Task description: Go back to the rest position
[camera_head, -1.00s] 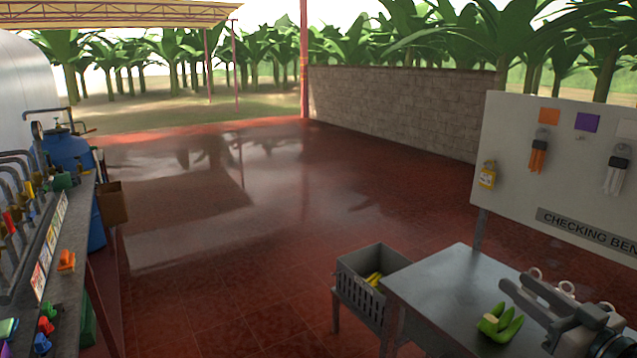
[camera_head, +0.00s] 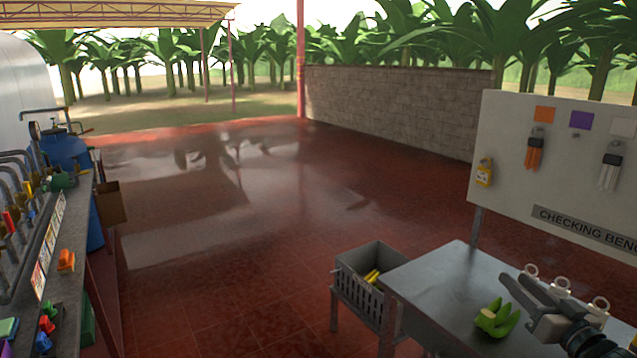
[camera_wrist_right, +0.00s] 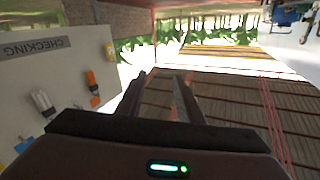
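My right gripper (camera_head: 514,281) reaches in from the lower right of the head view, above the grey table (camera_head: 435,280). In the right wrist view its two fingers (camera_wrist_right: 160,80) stand apart with nothing between them, so it is open and empty. A green banana cluster (camera_head: 497,319) lies on the table, left of and below the gripper in the picture. My left gripper is in neither view.
A grey crate (camera_head: 358,290) with yellow bananas stands left of the table. The checking board (camera_head: 520,185) with hanging tools rises behind it. Several pale rings (camera_head: 531,270) show beside the right gripper. A cluttered bench (camera_head: 60,280) runs along the left. The middle floor is clear.

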